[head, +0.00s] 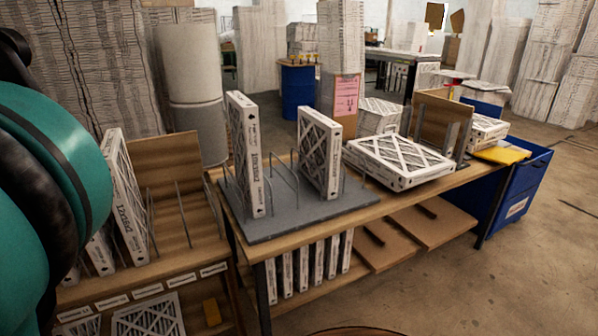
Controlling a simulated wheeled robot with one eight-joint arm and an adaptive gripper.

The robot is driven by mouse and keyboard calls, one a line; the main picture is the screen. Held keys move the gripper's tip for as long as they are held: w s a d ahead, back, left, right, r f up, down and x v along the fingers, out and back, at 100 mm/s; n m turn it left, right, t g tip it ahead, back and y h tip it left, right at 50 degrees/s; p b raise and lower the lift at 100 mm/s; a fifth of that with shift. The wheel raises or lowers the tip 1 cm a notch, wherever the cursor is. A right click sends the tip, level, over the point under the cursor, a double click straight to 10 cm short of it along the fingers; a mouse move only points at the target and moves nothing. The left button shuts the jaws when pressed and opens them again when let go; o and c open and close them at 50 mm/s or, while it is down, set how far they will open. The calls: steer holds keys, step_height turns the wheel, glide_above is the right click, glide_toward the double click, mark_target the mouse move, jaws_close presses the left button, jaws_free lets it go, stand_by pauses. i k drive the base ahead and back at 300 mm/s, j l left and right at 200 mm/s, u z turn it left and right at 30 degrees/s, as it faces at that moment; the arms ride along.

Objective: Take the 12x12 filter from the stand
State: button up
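A grey stand (300,214) with thin wire dividers sits on the wooden table. Two white boxed filters stand upright in it: a taller, narrow one (247,155) at the left and a shorter one (319,152) with a lattice face to its right. The size print on them is too small to read, so I cannot tell which is 12x12. Empty wire slots lie between and beside them. My gripper is not in view; only teal and black parts of my arm show at the left edge.
A wooden rack (166,190) with upright filters stands at the left. More filters stand on the shelf below. A blue bin (522,185) is at the right. Floor at the lower right is clear.

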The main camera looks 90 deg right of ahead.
mark_target(320, 137)
steer(key=z, duration=3.5)
steer(key=l, duration=0.25)
steer(key=i, duration=0.05)
